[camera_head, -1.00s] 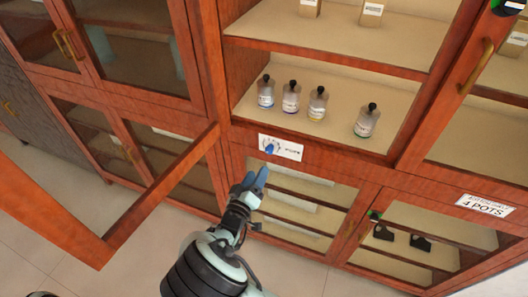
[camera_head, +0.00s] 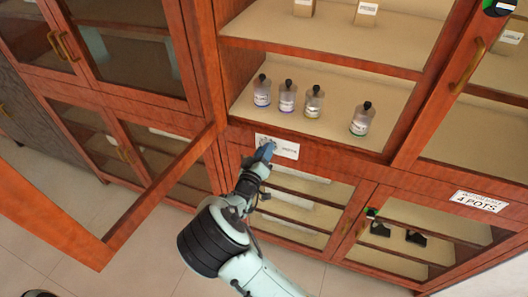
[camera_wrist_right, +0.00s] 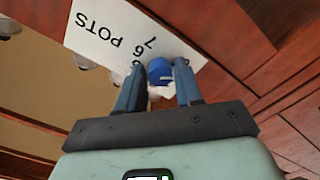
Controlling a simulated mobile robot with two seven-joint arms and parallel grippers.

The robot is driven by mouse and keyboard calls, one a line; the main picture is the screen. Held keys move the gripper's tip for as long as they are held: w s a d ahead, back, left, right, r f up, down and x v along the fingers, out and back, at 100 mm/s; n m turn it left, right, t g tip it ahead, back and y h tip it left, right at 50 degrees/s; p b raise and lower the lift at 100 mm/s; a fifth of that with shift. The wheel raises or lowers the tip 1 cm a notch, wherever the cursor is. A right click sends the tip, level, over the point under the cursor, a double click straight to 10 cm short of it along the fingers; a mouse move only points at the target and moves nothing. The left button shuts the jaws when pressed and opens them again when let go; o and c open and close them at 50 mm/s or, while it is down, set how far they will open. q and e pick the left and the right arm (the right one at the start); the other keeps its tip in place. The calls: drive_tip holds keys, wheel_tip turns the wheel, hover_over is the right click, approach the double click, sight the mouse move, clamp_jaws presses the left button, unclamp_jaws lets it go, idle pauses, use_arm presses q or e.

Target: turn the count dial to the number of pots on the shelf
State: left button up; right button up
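The blue count dial (camera_wrist_right: 159,71) sits on a white label plate (camera_wrist_right: 105,35), which shows upside down in the right wrist view with "POTS" and some digits. In the head view the plate (camera_head: 288,149) is on the wooden rail below the open shelf (camera_head: 336,118). Several small bottle-like pots with black stoppers stand in a row there, the rightmost one (camera_head: 361,121) set apart. My right gripper (camera_head: 264,150) is at the dial, which it mostly hides in the head view. Its blue fingers (camera_wrist_right: 159,66) are open, one on each side of the dial; contact is unclear. My left gripper is not in view.
An open glazed door (camera_head: 160,187) juts out left of my right arm. A sign (camera_head: 480,201) reading "POTS" with a number is on the right cabinet. Small boxes (camera_head: 367,13) stand on the shelf above. Glass doors lie below the rail.

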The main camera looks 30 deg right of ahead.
clamp_jaws()
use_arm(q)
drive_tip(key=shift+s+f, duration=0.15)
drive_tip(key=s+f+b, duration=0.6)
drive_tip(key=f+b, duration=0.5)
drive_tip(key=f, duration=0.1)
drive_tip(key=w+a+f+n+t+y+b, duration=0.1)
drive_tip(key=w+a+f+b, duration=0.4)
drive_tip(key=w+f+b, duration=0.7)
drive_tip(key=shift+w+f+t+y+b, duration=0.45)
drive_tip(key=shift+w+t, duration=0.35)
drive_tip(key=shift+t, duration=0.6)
use_arm(e)
drive_tip(key=shift+s+f+m, duration=0.1)
drive_tip(key=shift+m, duration=14.3)
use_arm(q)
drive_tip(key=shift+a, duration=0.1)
